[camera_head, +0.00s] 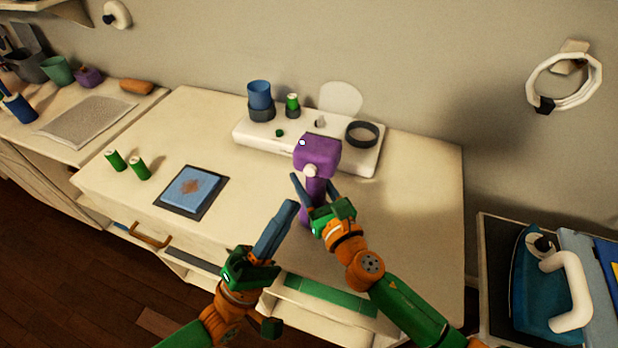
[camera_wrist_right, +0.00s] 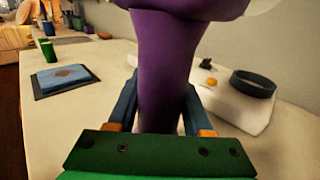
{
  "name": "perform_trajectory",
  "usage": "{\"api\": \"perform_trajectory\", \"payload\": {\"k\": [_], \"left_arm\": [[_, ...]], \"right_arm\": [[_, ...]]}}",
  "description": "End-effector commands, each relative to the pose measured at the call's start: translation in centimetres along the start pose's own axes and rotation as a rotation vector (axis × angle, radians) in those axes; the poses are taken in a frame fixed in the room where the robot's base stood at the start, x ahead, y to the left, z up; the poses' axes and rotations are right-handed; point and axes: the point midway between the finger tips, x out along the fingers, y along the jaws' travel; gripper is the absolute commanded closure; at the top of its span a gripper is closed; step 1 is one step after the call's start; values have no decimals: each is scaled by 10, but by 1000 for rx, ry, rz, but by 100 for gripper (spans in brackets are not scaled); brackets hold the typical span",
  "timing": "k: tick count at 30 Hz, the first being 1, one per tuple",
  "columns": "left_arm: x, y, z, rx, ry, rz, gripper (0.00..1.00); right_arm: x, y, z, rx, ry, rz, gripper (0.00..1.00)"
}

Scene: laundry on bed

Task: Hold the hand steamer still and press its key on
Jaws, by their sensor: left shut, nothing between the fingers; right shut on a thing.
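The purple hand steamer (camera_head: 318,155) is upright over the worktop, its boxy head at the top. A pale round part (camera_head: 310,171) shows below the head; I cannot tell whether it is the key. My right gripper (camera_head: 313,188) is shut on the steamer's handle. In the right wrist view the purple handle (camera_wrist_right: 165,70) stands between the blue fingers (camera_wrist_right: 160,108). My left gripper (camera_head: 289,207) is shut and empty, its fingers pointing up towards the steamer, a little left of and below the handle. The handle's lower end is partly hidden by the right gripper.
Behind the steamer is a white base (camera_head: 250,137) with a blue cup (camera_head: 260,95), a green cylinder (camera_head: 292,102) and a black ring (camera_head: 362,134). A blue pad (camera_head: 193,187) and two green cylinders (camera_head: 140,168) lie left. An iron (camera_head: 535,285) is far right. The worktop's right part is clear.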

Motion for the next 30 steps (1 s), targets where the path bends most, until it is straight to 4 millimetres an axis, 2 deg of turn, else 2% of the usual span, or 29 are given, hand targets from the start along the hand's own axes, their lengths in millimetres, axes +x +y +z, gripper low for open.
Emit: {"api": "perform_trajectory", "payload": {"k": [12, 13, 16, 17, 26, 30], "left_arm": [[-5, 4, 4, 0, 0, 1, 100], [-5, 4, 4, 0, 0, 1, 100], [-5, 4, 4, 0, 0, 1, 100], [-5, 4, 4, -1, 0, 1, 100], [-5, 4, 4, -1, 0, 1, 100], [-5, 4, 4, -1, 0, 1, 100]], "right_arm": [[0, 0, -1, 0, 1, 0, 100], [0, 0, 0, 0, 1, 0, 44], [0, 0, 0, 0, 1, 0, 17], [0, 0, 0, 0, 1, 0, 15], [-3, 0, 0, 0, 1, 0, 15], [-30, 0, -2, 0, 5, 2, 15]]}}
